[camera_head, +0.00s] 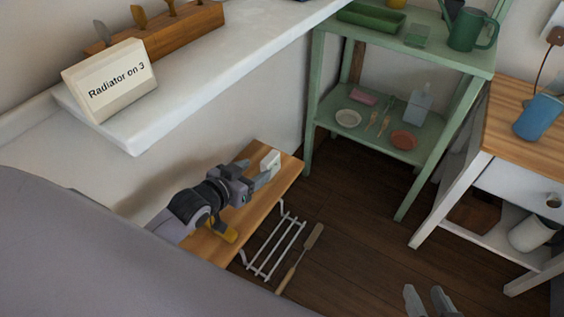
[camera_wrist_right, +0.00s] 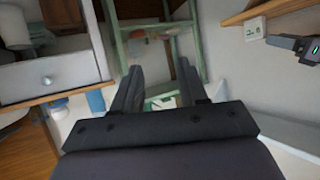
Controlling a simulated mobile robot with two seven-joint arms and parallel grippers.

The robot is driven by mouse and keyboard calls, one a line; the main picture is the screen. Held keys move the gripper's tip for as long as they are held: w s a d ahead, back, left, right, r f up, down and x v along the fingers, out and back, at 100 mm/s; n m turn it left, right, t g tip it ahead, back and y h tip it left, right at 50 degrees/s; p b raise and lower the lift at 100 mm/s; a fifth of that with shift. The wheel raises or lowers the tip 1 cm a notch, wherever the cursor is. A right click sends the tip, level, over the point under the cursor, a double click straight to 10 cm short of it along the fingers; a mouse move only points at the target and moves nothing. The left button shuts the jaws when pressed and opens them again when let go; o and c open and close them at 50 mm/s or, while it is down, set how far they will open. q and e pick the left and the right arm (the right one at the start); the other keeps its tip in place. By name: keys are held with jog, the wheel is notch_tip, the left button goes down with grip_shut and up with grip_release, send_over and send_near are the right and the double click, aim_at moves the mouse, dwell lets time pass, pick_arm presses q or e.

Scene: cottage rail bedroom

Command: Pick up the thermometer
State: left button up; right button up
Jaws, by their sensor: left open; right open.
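A small white device that looks like the thermometer (camera_head: 270,160) stands near the far end of the wooden wall shelf (camera_head: 284,186). It also shows in the right wrist view (camera_wrist_right: 253,29), on the wood at the upper right. My left gripper (camera_head: 262,178) is open over the shelf, its fingers pointing at the device and very close to it. I cannot tell whether they touch it. My right gripper (camera_head: 431,299) is open and empty over the dark floor, well away from the device. Its two fingers also show in the right wrist view (camera_wrist_right: 157,86).
A white ledge (camera_head: 225,62) with a "Radiator on 3" card (camera_head: 110,80) is above the shelf. A white rack (camera_head: 274,247) and a wooden-handled tool (camera_head: 300,258) are below it. A green shelf unit (camera_head: 313,95) and a white table (camera_head: 452,190) stand behind and right.

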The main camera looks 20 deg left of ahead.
aim_at(266, 162)
pick_arm(q)
jog(key=shift+w+f, duration=0.2)
jog(key=shift+w, duration=0.4)
jog(key=b+x, duration=0.1)
jog(key=x, duration=0.2)
jog(key=b+x, duration=0.2)
jog(key=shift+w+d+r, duration=0.1)
jog(key=shift+w+d, duration=0.1)
jog(key=shift+w, duration=0.25)
jog(key=shift+w+b, duration=0.3)
jog(key=shift+w, duration=0.15)
pick_arm(e)
jog(key=a+y, duration=0.1)
jog(key=w+a+f, duration=0.1)
jog(key=shift+w+a+f+m+y, duration=0.1)
jog(key=shift+w+a+m+y, duration=0.05)
jog(key=shift+a+m+y, duration=0.25)
pick_arm(q)
jog(key=shift+c, duration=0.3)
grip_shut()
